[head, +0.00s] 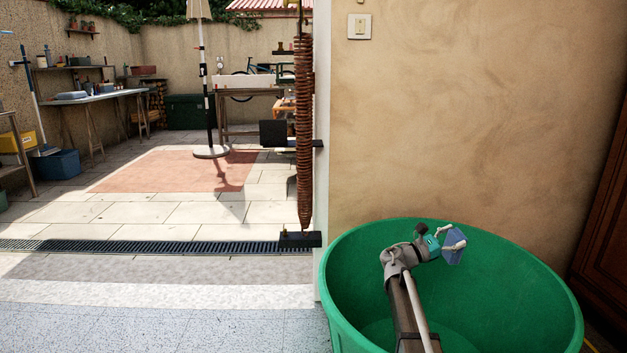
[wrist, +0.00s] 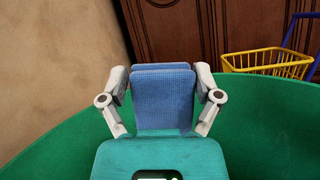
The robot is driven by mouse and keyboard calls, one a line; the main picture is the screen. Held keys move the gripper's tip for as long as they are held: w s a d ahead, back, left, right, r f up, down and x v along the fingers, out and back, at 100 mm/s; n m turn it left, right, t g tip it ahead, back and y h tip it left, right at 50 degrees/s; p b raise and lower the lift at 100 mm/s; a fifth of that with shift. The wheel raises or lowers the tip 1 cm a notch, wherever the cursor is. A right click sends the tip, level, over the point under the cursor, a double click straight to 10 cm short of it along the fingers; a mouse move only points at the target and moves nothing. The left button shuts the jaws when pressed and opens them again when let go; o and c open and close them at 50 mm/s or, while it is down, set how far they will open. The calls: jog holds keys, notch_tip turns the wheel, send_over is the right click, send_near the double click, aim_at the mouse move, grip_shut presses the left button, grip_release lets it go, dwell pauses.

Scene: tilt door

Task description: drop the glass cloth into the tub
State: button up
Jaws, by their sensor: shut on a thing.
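The glass cloth (head: 454,246) is a blue folded piece, held between the fingers of my gripper (head: 446,243). It also shows in the wrist view as a blue textured double layer (wrist: 163,100), with the pale fingers of my gripper (wrist: 163,95) at its two sides. The big round green tub (head: 345,318) stands at the lower right of the head view. My arm reaches over it, and the cloth appears in front of the tub's far inner wall, near the far rim. In the wrist view the green tub wall (wrist: 60,140) lies behind and below the cloth.
A tan wall (head: 450,120) stands behind the tub, with a dark wooden door (head: 605,220) at right. A yellow basket (wrist: 262,62) shows beyond the tub in the wrist view. A rusty coil spring (head: 304,130) stands left of the wall edge. Open floor (head: 150,330) lies left.

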jog(key=shift+f, duration=0.15)
jog(key=o, duration=0.8)
dwell(0.4)
jog(key=shift+s+d+f+m+y+p, duration=0.1)
jog(key=shift+s+f+m+y+p, duration=0.1)
jog(key=shift+s+m+y+p, duration=0.3)
jog(key=s+a+f+m+g+y+p, duration=0.1)
jog(key=s+a+f+m+y+p, duration=0.25)
jog(key=s+m+y, duration=0.2)
jog(key=s+a+f+m+g+y+p, duration=0.1)
jog(key=s+a+f+m+y+p, duration=0.1)
jog(key=s+f+m+y+p, duration=0.4)
jog(key=s+a+r+m+y+p, duration=0.1)
jog(key=s+a+m+y+p, duration=0.15)
jog(key=s+a+y, duration=0.5)
jog(key=s+a+m+y+p, duration=0.2)
jog(key=s+a+p, duration=0.25)
jog(key=a, duration=0.55)
jog(key=r+p, duration=3.6)
jog(key=r, duration=0.1)
jog(key=shift+s+r, duration=0.1)
jog(key=shift+s, duration=0.15)
